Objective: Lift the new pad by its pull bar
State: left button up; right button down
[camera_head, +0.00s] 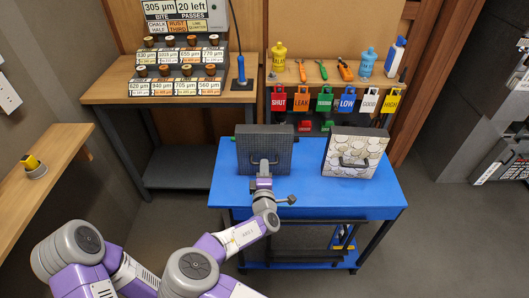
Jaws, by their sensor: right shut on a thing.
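A dark grey square pad (278,140) stands nearly upright on the left part of the blue table (310,203). Its dark pull bar (264,160) is on the front face. My right gripper (264,180) is at that bar, shut on it, and hides part of it. A cream pad (368,147) with round pale patches and its own dark pull bar (353,163) stands tilted on the right part of the table. No label shows which pad is new. My left gripper is not in view.
Behind stand a wooden bench (110,90) with a rack of labelled knobs and a shelf with bottles, tools and coloured tags (324,99). A wooden ledge (45,165) holds a yellow device at left. The blue table's front strip and the floor at right are clear.

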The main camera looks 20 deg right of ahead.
aim_at(264, 150)
jog(key=shift+r, duration=0.1)
dwell(0.6)
jog(key=shift+r+p, duration=1.1)
jog(key=shift+r, duration=0.35)
